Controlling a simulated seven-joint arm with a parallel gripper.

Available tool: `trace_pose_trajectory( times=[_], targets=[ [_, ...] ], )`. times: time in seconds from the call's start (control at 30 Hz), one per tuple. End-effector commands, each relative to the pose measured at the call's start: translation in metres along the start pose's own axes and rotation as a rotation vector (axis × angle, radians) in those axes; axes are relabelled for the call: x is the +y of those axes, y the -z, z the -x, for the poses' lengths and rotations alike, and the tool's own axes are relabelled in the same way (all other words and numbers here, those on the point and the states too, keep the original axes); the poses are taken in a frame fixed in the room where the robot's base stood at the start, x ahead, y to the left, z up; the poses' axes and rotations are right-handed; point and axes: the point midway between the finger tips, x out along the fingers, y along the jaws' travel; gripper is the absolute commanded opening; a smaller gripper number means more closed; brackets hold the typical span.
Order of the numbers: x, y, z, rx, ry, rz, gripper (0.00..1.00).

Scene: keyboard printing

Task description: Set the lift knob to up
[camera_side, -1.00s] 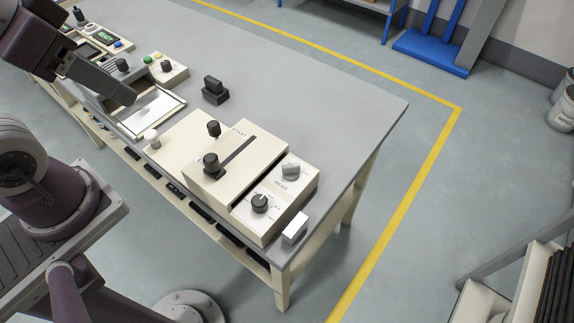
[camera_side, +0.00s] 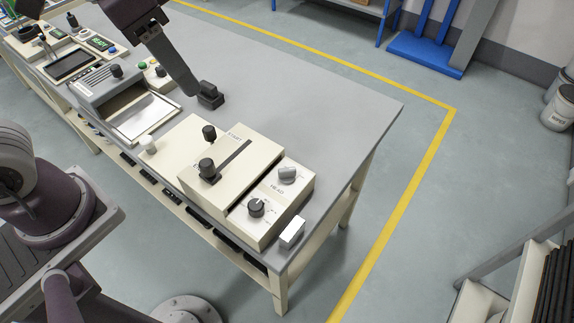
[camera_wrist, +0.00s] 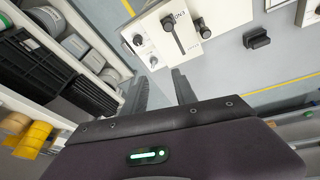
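On the cream control box (camera_side: 212,205), a black dial knob (camera_side: 257,207) stands at the front right with small marks around it. A grey knob (camera_side: 288,175) is behind it, beside the word HEAD. The marks are too small to read, so I cannot tell which knob is the lift knob or its setting. Both knobs also show in the wrist view, one higher (camera_wrist: 138,39) and one lower (camera_wrist: 154,61).
A black slider handle (camera_side: 206,168) stands in a slot on the box, with another black knob (camera_side: 209,133) behind. A black block (camera_side: 210,96) sits near my fingertips in the side view. A white block (camera_side: 291,232) is at the table's front corner. The table's right side is clear.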

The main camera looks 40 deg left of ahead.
Motion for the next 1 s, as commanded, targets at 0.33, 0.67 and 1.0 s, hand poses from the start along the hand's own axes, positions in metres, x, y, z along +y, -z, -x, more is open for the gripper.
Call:
trace_pose_trajectory(
  times=[0.33, 0.67, 1.0],
  targets=[
    [0.043, 0.075, -0.187, -0.291, 0.017, -0.418, 0.34],
    [0.043, 0.064, -0.246, -0.323, 0.038, -0.481, 0.34],
    [0.039, 0.055, -0.279, -0.316, 0.039, -0.480, 0.34]
  ],
)
